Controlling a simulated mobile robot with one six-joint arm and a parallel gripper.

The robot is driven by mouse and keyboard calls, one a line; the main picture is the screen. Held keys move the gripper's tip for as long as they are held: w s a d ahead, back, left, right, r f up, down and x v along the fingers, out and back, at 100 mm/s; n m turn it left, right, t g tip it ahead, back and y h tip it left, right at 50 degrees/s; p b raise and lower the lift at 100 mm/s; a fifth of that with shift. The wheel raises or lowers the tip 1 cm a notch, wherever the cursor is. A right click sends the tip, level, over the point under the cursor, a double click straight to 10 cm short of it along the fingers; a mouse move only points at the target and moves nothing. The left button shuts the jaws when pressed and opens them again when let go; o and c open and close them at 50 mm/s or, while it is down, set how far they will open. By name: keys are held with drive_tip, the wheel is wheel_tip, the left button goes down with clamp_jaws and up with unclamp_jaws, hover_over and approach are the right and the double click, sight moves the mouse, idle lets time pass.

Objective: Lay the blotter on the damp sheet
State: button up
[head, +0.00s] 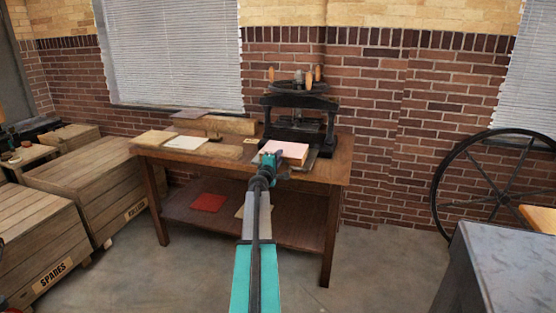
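A pale pink, flat piece (286,149), possibly the blotter, is at the front right of the wooden table, before the black hand press (298,118). A white sheet (186,143) lies at the table's left; I cannot tell whether it is the damp sheet. My gripper (269,160) is at the table's front edge, just left of the pink piece and overlapping it in view. Its fingers are small and seen from behind, so their opening and any contact are unclear.
A red piece (208,202) lies on the lower shelf. Wooden crates (95,190) stand left. A spoked wheel (490,185) and grey-topped block (515,262) stand right.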

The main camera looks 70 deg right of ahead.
drive_tip(key=shift+r, duration=0.2)
drive_tip(key=a+b, duration=0.1)
drive_tip(key=a, duration=1.1)
drive_tip(key=shift+s, duration=0.3)
drive_tip(key=shift+f, duration=0.1)
idle(0.7)
